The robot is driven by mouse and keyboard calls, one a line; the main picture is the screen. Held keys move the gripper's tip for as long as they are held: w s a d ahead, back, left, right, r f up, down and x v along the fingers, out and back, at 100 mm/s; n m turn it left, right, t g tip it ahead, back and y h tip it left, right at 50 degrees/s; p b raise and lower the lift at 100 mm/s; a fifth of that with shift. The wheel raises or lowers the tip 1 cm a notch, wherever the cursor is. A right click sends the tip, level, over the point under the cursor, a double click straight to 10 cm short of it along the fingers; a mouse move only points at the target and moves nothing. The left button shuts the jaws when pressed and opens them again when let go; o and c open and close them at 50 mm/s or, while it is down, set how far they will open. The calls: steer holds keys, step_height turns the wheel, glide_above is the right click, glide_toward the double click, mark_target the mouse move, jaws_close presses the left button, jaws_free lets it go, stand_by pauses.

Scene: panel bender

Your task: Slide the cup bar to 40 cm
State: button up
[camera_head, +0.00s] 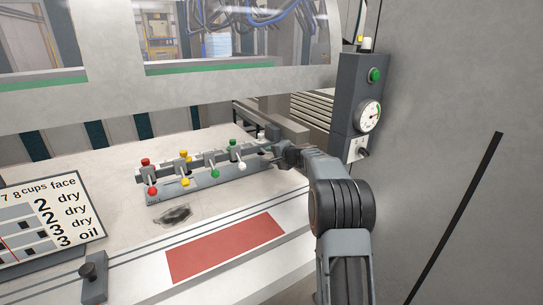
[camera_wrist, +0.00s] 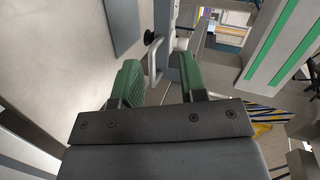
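A long grey bar (camera_head: 190,187) with red, yellow, green and white knobs lies on the pale table; it seems to be the cup bar. Small marks show near its left end, too small to read. My gripper (camera_head: 277,156) is at the bar's right end, close to the white knobs (camera_head: 242,166). In the wrist view my gripper (camera_wrist: 160,64) has its two green fingers apart. I cannot tell whether the fingers touch the handle.
A control box (camera_head: 359,95) with a green button and gauge stands behind my arm. A sign (camera_head: 45,222) stands at the left. A black knob on a block (camera_head: 93,280) and a red patch (camera_head: 225,248) are in front. A machine beam (camera_head: 190,90) crosses above the table.

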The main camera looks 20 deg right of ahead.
steer(key=shift+w+d+f+m+t+h+p, duration=0.3)
steer(key=shift+w+d+f+m+p, duration=0.4)
steer(key=shift+w, duration=1.2)
steer(key=shift+w+d+f+m+t+h+p, duration=0.35)
steer(key=shift+w+d+f+p, duration=0.65)
steer(key=shift+w, duration=0.9)
steer(key=shift+w+d+f+m+t+h+p, duration=0.15)
steer(key=shift+w+d+f+m+t+p, duration=0.45)
steer(key=shift+w, duration=1.3)
steer(key=shift+d+f, duration=0.25)
steer(key=shift+d, duration=0.05)
jaws_close()
